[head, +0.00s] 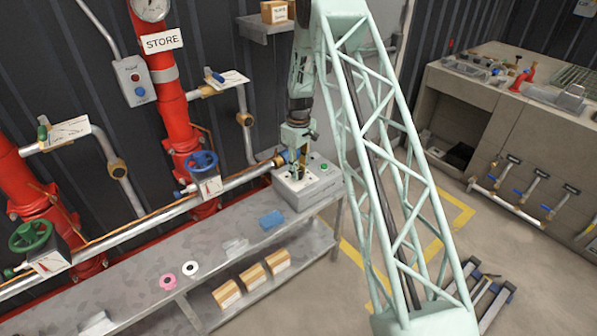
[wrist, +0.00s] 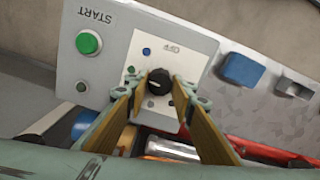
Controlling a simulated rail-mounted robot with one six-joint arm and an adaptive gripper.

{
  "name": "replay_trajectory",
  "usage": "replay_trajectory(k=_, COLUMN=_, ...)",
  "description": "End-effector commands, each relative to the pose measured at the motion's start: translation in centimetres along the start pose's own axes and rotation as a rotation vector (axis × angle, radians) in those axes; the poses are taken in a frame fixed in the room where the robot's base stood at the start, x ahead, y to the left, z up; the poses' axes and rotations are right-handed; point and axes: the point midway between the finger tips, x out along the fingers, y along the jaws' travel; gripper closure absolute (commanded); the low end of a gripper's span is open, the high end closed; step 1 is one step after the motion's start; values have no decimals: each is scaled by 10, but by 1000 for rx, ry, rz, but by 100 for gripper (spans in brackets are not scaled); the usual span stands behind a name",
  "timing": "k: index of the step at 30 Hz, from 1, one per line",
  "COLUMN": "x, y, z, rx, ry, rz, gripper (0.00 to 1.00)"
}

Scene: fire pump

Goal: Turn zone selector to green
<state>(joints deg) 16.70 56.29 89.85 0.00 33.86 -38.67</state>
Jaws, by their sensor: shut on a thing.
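The zone selector is a black knob (wrist: 158,82) on a white plate (wrist: 143,66) of a grey control box (wrist: 113,20). In the head view, my gripper (head: 294,176) reaches down onto the control box (head: 318,187) at the bench's far end; the knob is hidden there.
A green START button (wrist: 88,42) sits beside the plate on the same box. A blue block (head: 271,220), pink and white rings and several small boxes are on the bench and its lower shelf. Red pipes with valves run along the wall at left.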

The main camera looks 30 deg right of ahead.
Motion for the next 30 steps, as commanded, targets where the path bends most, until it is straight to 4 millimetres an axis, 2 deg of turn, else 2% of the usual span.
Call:
replay_trajectory(k=19, x=0, y=0, z=0, rx=-60, ry=0, rz=0, gripper=88)
replay_trajectory(k=20, x=0, y=0, z=0, rx=-60, ry=0, rz=0, gripper=75)
replay_trajectory(k=24, x=0, y=0, z=0, rx=-59, ry=0, rz=0, gripper=63)
replay_trajectory(k=30, x=0, y=0, z=0, rx=-59, ry=0, rz=0, gripper=63)
